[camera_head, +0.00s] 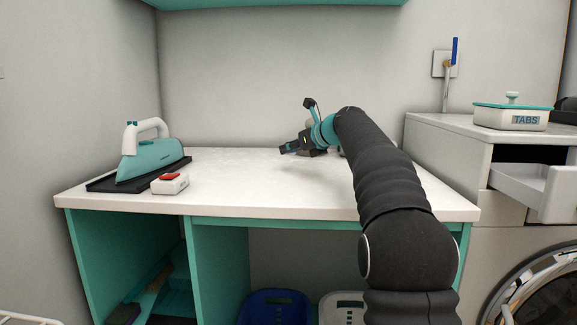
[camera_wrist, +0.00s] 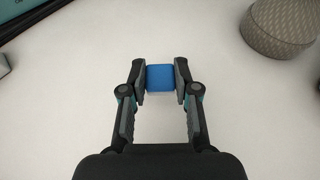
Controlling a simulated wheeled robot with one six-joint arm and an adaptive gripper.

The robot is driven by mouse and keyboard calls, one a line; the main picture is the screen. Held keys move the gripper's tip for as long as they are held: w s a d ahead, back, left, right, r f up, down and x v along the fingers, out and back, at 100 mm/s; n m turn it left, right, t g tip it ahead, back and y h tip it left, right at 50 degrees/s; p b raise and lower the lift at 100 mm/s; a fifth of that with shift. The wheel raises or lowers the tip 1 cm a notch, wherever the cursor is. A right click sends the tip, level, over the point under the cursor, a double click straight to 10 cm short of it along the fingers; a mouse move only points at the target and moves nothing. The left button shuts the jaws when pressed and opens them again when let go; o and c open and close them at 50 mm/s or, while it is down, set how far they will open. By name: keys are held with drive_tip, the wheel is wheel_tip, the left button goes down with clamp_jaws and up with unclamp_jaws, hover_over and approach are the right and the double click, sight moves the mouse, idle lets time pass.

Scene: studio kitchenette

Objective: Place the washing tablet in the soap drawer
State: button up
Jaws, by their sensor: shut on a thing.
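My gripper (camera_wrist: 160,80) is shut on a small blue block, the washing tablet (camera_wrist: 160,78), in the wrist view. The tablet sits between the two fingertips over the white worktop; whether it touches the surface I cannot tell. In the head view my gripper (camera_head: 287,149) is above the rear middle of the worktop, and the tablet is not clearly visible there. The soap drawer (camera_head: 532,183) is pulled out of the washing machine (camera_head: 440,160) at the right, well apart from my gripper.
A teal iron (camera_head: 150,158) on a dark mat (camera_head: 105,186) and a white box with a red top (camera_head: 170,184) stand left on the worktop (camera_head: 260,192). A patterned grey round object (camera_wrist: 280,27) is near my gripper.

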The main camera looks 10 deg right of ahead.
sight(291, 171)
drive_tip(key=shift+w+a+f, duration=0.25)
drive_tip(key=shift+a+f, duration=0.05)
drive_tip(key=shift+f, duration=0.05)
drive_tip(key=shift+f+b, duration=0.8)
drive_tip(key=shift+f, duration=1.1)
drive_tip(key=shift+f, duration=0.1)
drive_tip(key=o, duration=0.9)
drive_tip(key=shift+o, duration=0.2)
drive_tip(key=shift+s+d+r, duration=0.15)
drive_tip(key=shift+s+r, duration=0.05)
drive_tip(key=v, duration=1)
drive_tip(key=shift+s, duration=0.1)
drive_tip(key=shift+s+d+r, duration=0.25)
drive_tip(key=shift+s+d, duration=0.1)
drive_tip(key=shift+s, duration=0.2)
drive_tip(key=shift+a, duration=0.1)
